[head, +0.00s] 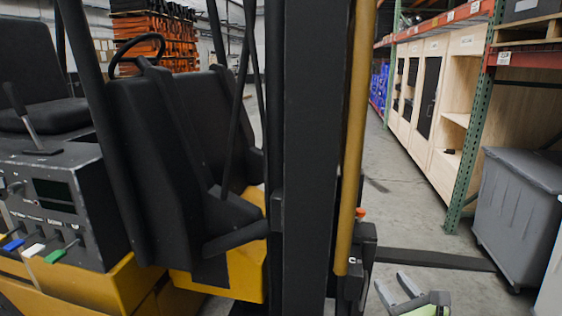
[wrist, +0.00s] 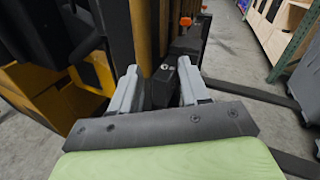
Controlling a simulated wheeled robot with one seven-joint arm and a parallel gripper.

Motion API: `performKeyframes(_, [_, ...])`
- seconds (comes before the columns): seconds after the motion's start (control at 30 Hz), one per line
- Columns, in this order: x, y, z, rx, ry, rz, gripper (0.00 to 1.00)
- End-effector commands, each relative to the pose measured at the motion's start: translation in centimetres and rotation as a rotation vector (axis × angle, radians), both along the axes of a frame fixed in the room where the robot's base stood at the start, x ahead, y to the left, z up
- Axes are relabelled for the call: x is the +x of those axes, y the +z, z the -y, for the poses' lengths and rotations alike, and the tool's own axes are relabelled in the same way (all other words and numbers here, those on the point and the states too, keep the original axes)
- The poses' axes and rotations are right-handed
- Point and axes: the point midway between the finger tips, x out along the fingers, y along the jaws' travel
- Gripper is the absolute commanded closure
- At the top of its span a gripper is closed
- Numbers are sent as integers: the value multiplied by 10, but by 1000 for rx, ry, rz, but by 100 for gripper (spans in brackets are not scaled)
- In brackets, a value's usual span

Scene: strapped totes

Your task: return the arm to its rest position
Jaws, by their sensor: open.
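My gripper (head: 393,281) shows low in the head view, right of centre, with its two grey fingers spread apart. It also shows in the wrist view (wrist: 157,68), where the fingers are open with nothing held between them. Behind the gap stand the dark mast and yellow post of a forklift (wrist: 144,35). I cannot tell whether the fingers touch it. Only the end of my arm, with its light green part, shows at the bottom edge of the head view.
The black and yellow forklift (head: 235,275) fills the left and middle, its dark fork (head: 435,260) reaching right. A grey lidded bin (head: 520,215) stands at right beside a green rack post (head: 470,145). Wooden cabinets (head: 435,110) line the aisle. Open floor (head: 395,190) lies between.

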Motion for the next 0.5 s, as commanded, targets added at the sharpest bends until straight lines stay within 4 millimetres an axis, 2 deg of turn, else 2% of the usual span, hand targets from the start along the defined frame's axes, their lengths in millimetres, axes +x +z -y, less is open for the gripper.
performKeyframes(0.27, [-12,-1,-73,-420,267,5,54])
performKeyframes(0.37, [-26,-8,-106,-664,419,17,54])
performKeyframes(0.5, [-58,-21,-145,-1079,667,45,54])
